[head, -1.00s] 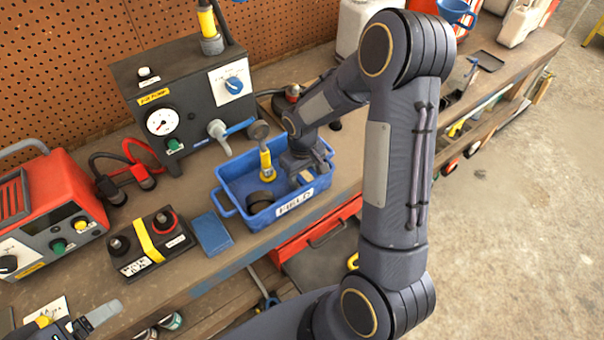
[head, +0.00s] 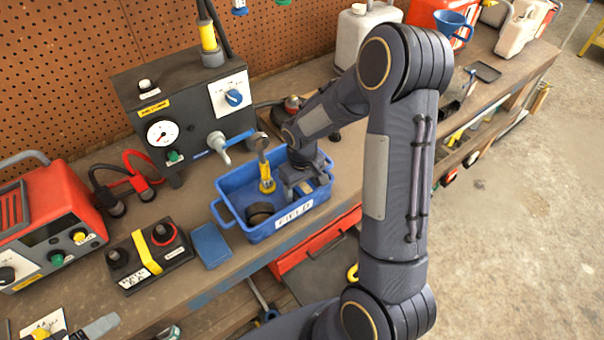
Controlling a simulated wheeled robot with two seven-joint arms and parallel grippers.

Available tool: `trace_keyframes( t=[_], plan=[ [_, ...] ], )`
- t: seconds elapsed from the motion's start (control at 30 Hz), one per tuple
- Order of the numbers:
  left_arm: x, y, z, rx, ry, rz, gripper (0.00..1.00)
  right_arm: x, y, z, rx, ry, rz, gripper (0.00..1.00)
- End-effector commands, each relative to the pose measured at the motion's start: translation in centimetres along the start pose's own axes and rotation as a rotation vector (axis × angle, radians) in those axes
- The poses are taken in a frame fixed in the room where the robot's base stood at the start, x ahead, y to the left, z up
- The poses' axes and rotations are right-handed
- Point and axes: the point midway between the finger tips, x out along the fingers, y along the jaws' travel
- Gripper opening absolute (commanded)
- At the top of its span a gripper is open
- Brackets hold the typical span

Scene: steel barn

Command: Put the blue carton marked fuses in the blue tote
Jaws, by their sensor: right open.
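The blue tote (head: 228,214) stands on the bench with a white label reading FIELD. A yellow-and-grey tool (head: 266,180) and a black ring-shaped item (head: 259,212) are inside it. My right gripper (head: 308,190) is open, low over the right part of the tote's inside. What lies under its fingers is mostly hidden. A flat blue box-like item (head: 211,245) lies on the bench just left of the tote, apart from it. No marking is readable on it, so I cannot tell if it is the fuses carton. My left gripper is not clearly seen.
A black battery (head: 150,256) with a yellow strap and a red charger (head: 45,225) are on the left. A vacuum pump unit (head: 180,120) stands behind the tote. A red drawer (head: 300,246) is below the bench edge. A white jug (head: 362,40) stands at the back.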

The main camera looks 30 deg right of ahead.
Motion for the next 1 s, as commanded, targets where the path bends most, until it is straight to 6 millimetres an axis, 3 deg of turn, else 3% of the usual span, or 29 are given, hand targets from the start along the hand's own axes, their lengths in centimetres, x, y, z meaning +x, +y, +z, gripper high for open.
trace_keyframes(
  t=[0.4, 0.7, 0.87, 1.0],
  plan=[
    [0.8, -0.3, 0.4, 0.000, -0.001, 0.000, 0.85, -8.5, 0.0, -0.1, -0.001, 0.007, 0.000, 0.67],
    [0.9, -0.4, 0.5, 0.000, -0.001, 0.000, 0.85, -11.9, -0.1, 0.4, 0.006, 0.014, -0.009, 0.67],
    [0.8, -0.4, 0.5, 0.000, -0.001, 0.000, 0.85, -15.1, -1.1, 3.9, 0.052, 0.100, -0.079, 0.67],
    [0.8, -0.4, 0.5, 0.000, -0.001, 0.000, 0.85, -18.1, -3.3, 9.3, 0.114, 0.228, -0.179, 0.67]
  ],
)
